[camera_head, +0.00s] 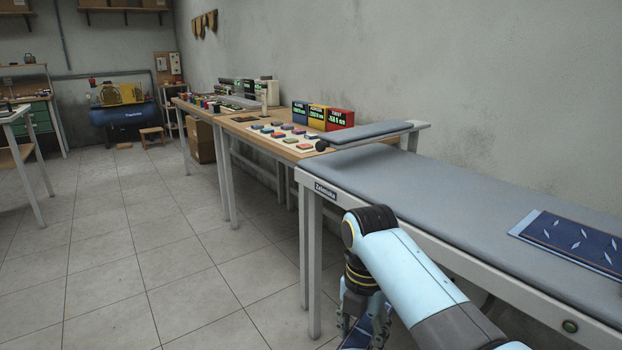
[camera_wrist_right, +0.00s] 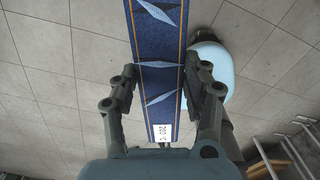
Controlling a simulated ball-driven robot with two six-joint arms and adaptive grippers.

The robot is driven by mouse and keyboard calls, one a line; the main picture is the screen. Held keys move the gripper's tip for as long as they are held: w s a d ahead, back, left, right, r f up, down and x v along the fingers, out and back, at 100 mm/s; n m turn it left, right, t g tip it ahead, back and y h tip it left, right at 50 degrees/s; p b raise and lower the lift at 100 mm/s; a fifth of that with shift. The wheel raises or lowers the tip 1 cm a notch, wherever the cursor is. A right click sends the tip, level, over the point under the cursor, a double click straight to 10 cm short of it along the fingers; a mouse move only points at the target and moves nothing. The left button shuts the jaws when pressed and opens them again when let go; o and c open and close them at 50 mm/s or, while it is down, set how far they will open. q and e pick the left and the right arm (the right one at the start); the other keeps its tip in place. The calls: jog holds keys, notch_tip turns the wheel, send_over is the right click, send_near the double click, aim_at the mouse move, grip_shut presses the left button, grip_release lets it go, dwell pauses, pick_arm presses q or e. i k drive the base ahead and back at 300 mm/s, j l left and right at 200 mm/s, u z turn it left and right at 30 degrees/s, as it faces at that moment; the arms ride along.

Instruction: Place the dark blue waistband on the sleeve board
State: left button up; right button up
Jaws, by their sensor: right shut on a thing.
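My right gripper (camera_head: 366,322) hangs low beside the front edge of the padded table, over the floor. It is shut on the dark blue waistband (camera_head: 355,339), of which only a small part shows there. In the right wrist view the gripper (camera_wrist_right: 161,78) has its fingers on both sides of the waistband (camera_wrist_right: 158,52), a strip with orange stitching, pale leaf shapes and a white label. The sleeve board (camera_head: 368,132), narrow, grey and padded, stands at the far end of the table with nothing on it. My left gripper is out of view.
The grey padded table (camera_head: 430,195) runs along the wall. A dark blue panel with pale leaf marks (camera_head: 575,242) lies on its right part. Behind the sleeve board, a wooden table holds coloured blocks (camera_head: 285,132) and display boxes (camera_head: 322,116). The floor at left is clear.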

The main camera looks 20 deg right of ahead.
aim_at(371, 127)
jog(key=i+j+z, duration=0.1)
jog(key=i+j, duration=0.2)
jog(key=i+j+z, duration=0.1)
jog(key=i+j, duration=0.2)
jog(key=i, duration=0.2)
